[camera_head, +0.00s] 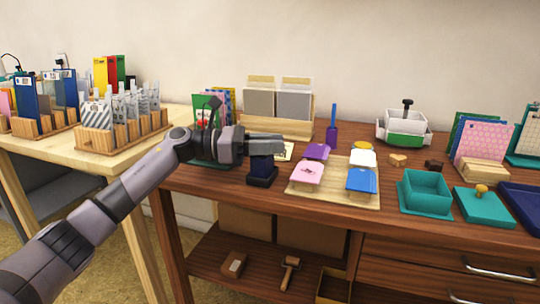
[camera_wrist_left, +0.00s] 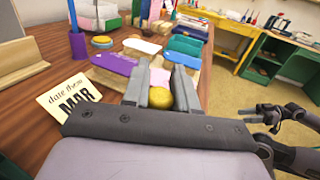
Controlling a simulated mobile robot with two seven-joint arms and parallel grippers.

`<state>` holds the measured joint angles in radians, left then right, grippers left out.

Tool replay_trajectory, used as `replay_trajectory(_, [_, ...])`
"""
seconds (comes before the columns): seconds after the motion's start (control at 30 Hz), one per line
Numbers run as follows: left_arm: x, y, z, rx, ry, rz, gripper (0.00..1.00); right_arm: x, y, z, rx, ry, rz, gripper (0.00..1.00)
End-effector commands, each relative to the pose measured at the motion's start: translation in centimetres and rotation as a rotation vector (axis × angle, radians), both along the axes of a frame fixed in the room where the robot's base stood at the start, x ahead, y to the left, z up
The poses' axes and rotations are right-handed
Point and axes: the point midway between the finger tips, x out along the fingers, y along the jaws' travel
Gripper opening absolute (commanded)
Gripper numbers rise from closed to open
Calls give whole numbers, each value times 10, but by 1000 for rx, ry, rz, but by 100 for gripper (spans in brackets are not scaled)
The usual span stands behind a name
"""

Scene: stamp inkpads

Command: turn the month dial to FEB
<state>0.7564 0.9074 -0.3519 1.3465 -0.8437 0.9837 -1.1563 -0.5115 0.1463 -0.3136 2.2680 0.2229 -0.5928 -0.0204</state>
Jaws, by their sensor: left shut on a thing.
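No month lettering on the dial is readable. A cream card (camera_wrist_left: 72,97) reading "date them MAR" lies beside the gripper; it also shows in the head view (camera_head: 287,151).
A teal box (camera_head: 427,191) is further right. A wooden holder (camera_head: 278,127) with grey cards stands behind the gripper.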

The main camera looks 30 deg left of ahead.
Motion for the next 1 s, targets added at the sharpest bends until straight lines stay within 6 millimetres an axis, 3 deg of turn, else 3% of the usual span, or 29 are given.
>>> replay_trajectory(0.33, [-2, -2, 0, -1, -1, -130, 0, 2, 8, -2, 51, 2, 16, 48])
replay_trajectory(0.87, [-2, -2, 0, 0, 0, -151, 0, 2, 9, -2, 57, 4, 17, 48])
replay_trajectory(0.9, [-2, -2, 0, 0, 0, -151, 31, 2, 9, -2, 57, 4, 17, 48])
replay_trajectory(0.97, [-2, -2, 0, 0, 0, -151, 50, 2, 9, -2, 57, 4, 17, 48])
replay_trajectory(1.0, [-2, -2, 0, 0, 0, -150, 51, 2, 9, -2, 57, 4, 17, 48])
